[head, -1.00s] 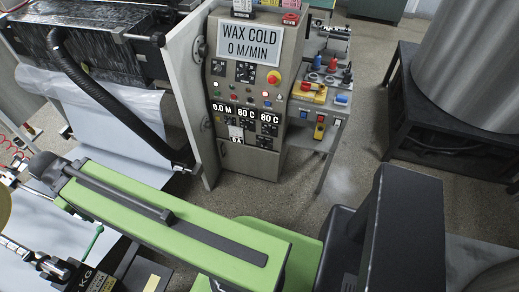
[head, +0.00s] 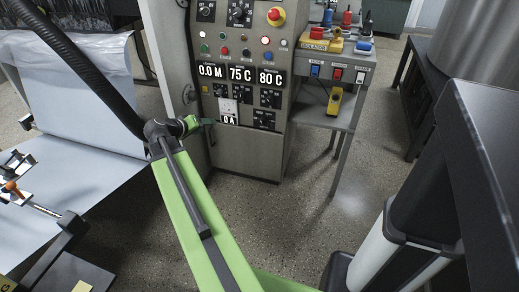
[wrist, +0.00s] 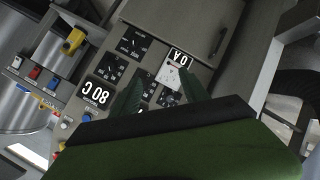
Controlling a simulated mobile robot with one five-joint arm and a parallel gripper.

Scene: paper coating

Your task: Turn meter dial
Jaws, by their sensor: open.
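The control panel (head: 240,60) is a grey cabinet front with lit displays reading 0.0 M, 75 C, 80 C and, lower, 0 A. My gripper (head: 209,122) is at the panel's lower left edge, beside the 0 A display. In the wrist view the panel appears turned over, with the fingers (wrist: 160,88) apart and black dials (wrist: 145,85) seen between them. Any contact cannot be told.
A red emergency button (head: 276,16) is at the panel's top. A side table (head: 330,110) with coloured switches and a yellow pendant (head: 334,101) stands right of the panel. A black hose (head: 85,70) hangs at the left. Floor is clear in front.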

